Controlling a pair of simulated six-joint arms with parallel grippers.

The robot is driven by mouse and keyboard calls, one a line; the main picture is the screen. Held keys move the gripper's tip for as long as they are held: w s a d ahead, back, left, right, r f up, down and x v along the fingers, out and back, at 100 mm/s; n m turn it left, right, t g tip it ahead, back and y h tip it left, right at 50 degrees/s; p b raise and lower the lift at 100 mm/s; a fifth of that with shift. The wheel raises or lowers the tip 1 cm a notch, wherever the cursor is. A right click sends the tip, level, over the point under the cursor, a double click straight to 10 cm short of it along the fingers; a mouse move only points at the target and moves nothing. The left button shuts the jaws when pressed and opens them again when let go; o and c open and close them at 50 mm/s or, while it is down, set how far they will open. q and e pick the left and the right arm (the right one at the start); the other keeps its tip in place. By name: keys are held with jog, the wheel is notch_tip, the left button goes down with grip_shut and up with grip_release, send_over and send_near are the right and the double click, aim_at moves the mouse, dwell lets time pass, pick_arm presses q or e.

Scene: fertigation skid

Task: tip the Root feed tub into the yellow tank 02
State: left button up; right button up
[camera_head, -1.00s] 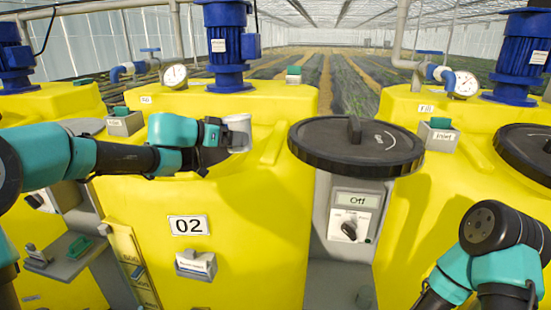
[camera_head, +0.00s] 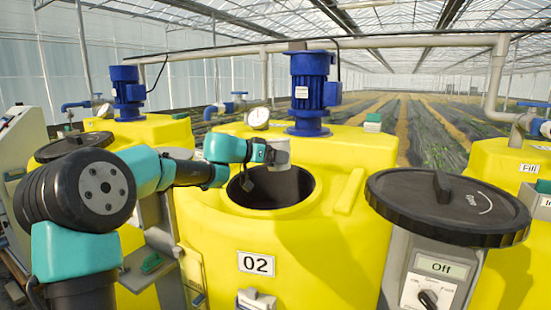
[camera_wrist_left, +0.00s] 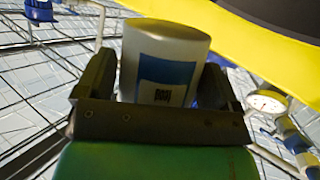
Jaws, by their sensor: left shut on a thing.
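The yellow tank 02 (camera_head: 215,240) stands in the middle of the head view, its round dark opening (camera_head: 285,190) uncovered. My left gripper (camera_head: 268,153) is shut on the whitish-grey Root feed tub (camera_head: 279,150), just above the back of the opening. In the left wrist view the tub (camera_wrist_left: 165,58), with a blue-and-white label, sits between the two fingers (camera_wrist_left: 160,95). That view is inverted, with the tank and its dark opening at the top, so the tub looks turned over. Its mouth and contents are hidden. My right gripper is out of view.
A black lid (camera_head: 447,206) lies on the grey cabinet (camera_head: 410,265) right of the tank, above a panel reading Off. A blue motor (camera_head: 308,95) and a pressure gauge (camera_head: 258,118) stand behind the opening. More yellow tanks stand on both sides.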

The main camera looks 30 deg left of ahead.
aim_at(270, 169)
pick_arm(q)
jog(key=shift+f, duration=2.45)
jog(key=shift+d, duration=0.1)
jog(key=shift+s+d+r+n+h, duration=0.15)
jog(key=shift+r+n+h, duration=0.05)
jog(key=shift+n+h, duration=0.25)
jog(key=shift+s+d+r+n+h, duration=0.1)
jog(key=shift+d+r+n+h, duration=0.15)
jog(key=shift+n, duration=0.4)
jog(key=shift+s+d+n+h, duration=0.1)
jog(key=shift+n+h, duration=0.2)
jog(key=shift+n, duration=0.3)
jog(key=shift+n+h, duration=0.3)
jog(key=shift+n, duration=0.4)
jog(key=shift+g, duration=0.3)
